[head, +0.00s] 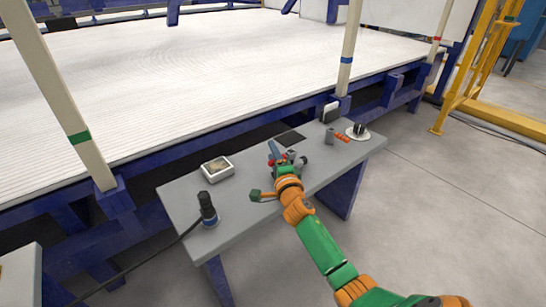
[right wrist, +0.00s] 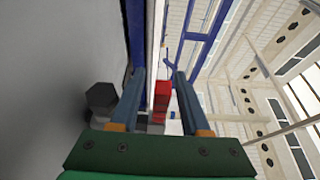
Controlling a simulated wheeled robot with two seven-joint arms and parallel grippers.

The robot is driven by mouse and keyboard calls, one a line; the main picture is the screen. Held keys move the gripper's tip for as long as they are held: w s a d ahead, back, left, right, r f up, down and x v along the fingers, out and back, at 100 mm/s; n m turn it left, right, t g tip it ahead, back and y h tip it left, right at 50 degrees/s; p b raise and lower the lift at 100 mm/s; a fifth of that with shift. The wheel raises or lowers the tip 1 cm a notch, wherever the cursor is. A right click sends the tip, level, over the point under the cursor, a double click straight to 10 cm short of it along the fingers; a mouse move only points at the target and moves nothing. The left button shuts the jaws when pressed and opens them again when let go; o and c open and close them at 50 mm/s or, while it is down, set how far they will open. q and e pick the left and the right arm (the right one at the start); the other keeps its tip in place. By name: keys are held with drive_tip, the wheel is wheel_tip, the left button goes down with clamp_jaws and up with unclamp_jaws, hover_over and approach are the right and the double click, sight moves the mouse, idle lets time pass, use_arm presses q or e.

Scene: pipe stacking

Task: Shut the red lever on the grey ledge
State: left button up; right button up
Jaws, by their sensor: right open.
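The grey ledge (head: 245,206) is a small table-like surface in front of the large white ribbed bed. My right gripper (head: 275,152) is low over its middle, with the arm coming in from the lower right. In the right wrist view my right gripper (right wrist: 159,75) is open, its two blue-grey fingers apart. The red lever (right wrist: 162,96) shows between the fingers, with grey parts below it; I cannot tell whether a finger touches it. In the head view only small red bits show beside the gripper, and the rest is hidden. My left gripper is not in view.
On the ledge, a white boxed gauge (head: 217,168) and a black handle with a cable (head: 207,207) stand to the left. A grey cylinder (head: 330,135) and a round white-based piece (head: 357,131) stand to the right. A cream post (head: 350,45) rises behind.

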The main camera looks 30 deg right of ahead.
clamp_jaws()
idle(1.4)
